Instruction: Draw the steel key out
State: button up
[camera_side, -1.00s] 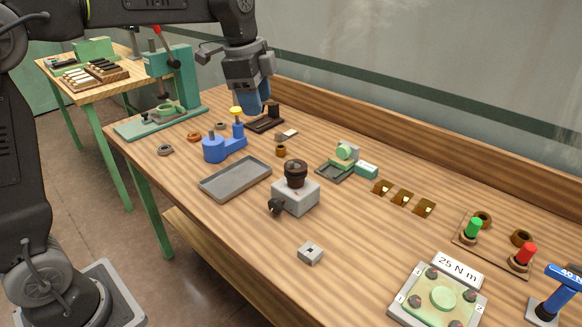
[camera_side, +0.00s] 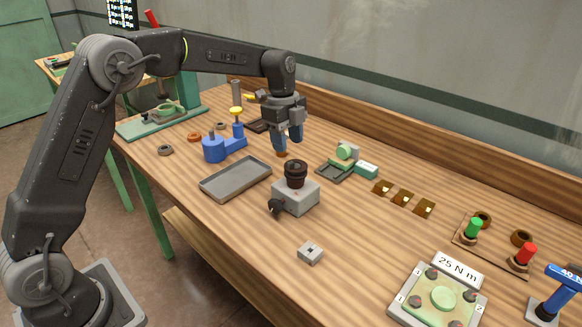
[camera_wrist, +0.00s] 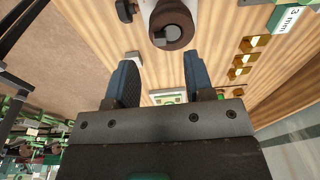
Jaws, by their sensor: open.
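No part is plainly recognisable as the steel key. A grey block (camera_side: 295,198) carries an upright black round holder (camera_side: 295,170) and has a dark knob (camera_side: 275,206) on its side. In the wrist view the holder (camera_wrist: 172,43) shows a grey piece inside its dark rim, but I cannot tell what it is. My gripper (camera_side: 287,146) is open and empty, pointing down behind and slightly left of the holder in the side view. In the wrist view my gripper (camera_wrist: 162,62) has its two blue-grey fingers spread, with the holder beyond their tips.
A grey tray (camera_side: 212,190) lies left of the block; a blue fixture (camera_side: 214,150) stands behind the tray. A green fixture (camera_side: 346,153), brown blocks (camera_side: 402,197) and a torque plate (camera_side: 410,312) are to the right. A small grey cube (camera_side: 310,252) lies in front.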

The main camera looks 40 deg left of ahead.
aim_at(290, 163)
jog(key=shift+d+f, duration=0.15)
jog(key=shift+f, duration=0.8)
jog(key=shift+d+f, duration=0.2)
jog(key=shift+f, duration=0.7)
jog(key=shift+d+f, duration=0.15)
jog(key=shift+f, duration=0.8)
jog(key=shift+s, duration=0.1)
grip_shut()
